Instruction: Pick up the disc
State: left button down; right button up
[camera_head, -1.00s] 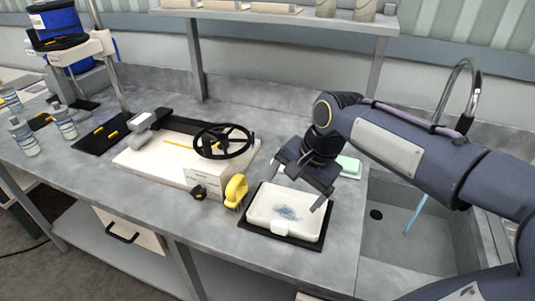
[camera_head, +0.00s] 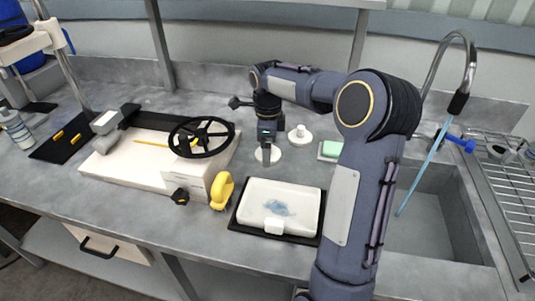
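A flat white disc (camera_head: 275,157) lies on the grey bench, just behind the white tray. My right gripper (camera_head: 266,157) points down right over it, and its dark fingers cover part of it. I cannot tell whether they touch the disc or how far apart they are. A second white round piece with a raised knob (camera_head: 299,135) stands just right of the gripper. My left gripper is not in view.
A white tray (camera_head: 256,192) on a black mat sits in front. A yellow handled tool (camera_head: 222,191) and a white machine base with a black handwheel (camera_head: 202,137) are left. A green sponge (camera_head: 332,149) and the sink (camera_head: 430,215) are right.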

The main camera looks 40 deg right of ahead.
jog(key=shift+f, duration=0.75)
jog(key=c, duration=1.1)
jog(key=shift+c, duration=0.2)
jog(key=shift+r, duration=0.2)
